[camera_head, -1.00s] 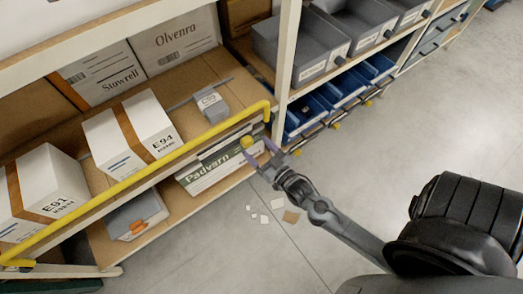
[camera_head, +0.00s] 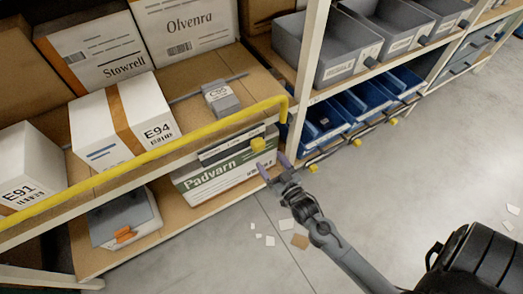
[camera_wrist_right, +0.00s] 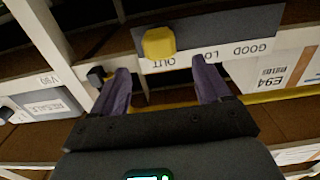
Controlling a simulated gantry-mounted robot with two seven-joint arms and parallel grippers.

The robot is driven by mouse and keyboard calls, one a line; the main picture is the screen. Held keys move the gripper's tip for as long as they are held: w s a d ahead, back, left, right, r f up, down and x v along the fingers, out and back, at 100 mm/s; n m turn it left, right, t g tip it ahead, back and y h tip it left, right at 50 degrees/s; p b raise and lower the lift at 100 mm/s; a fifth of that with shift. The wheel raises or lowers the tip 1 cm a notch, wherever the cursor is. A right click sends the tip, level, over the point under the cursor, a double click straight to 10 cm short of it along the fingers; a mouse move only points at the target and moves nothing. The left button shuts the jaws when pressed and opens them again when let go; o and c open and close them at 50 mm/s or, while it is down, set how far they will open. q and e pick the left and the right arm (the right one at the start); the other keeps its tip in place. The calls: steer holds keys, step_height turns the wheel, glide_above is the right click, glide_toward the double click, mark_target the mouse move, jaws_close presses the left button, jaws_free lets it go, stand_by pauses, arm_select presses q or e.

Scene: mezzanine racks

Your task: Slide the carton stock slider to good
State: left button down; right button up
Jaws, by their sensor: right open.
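The carton stock slider has a yellow knob (camera_head: 258,144) on a dark plate with a pale label strip (camera_head: 225,151), on the shelf front above the Padvarn carton. In the right wrist view the knob (camera_wrist_right: 158,42) sits by the OUT end of the label strip (camera_wrist_right: 232,52). GOOD is at the strip's other end, and a finger partly covers the middle word. My right gripper (camera_head: 273,164) is open and empty, just in front of and below the knob. In the wrist view its fingers (camera_wrist_right: 160,68) point toward the knob, one to each side, apart from it. My left gripper is not in view.
A yellow rail (camera_head: 160,152) runs along the shelf edge just above the slider. The Padvarn carton (camera_head: 213,182) stands below. A rack upright (camera_head: 307,70) and blue bins (camera_head: 325,122) with another yellow-knobbed bar are to the right. Open floor with scraps (camera_head: 299,241) lies in front.

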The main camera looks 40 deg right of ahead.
mark_target(261, 149)
steer(key=w, duration=0.2)
steer(key=w+d+b, duration=0.1)
steer(key=w, duration=0.2)
steer(key=shift+w, duration=0.15)
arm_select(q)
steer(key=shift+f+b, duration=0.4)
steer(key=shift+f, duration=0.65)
arm_select(e)
steer(key=shift+w+d, duration=0.15)
steer(key=shift+w, duration=0.7)
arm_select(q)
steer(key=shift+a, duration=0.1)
arm_select(e)
steer(key=shift+c, duration=0.2)
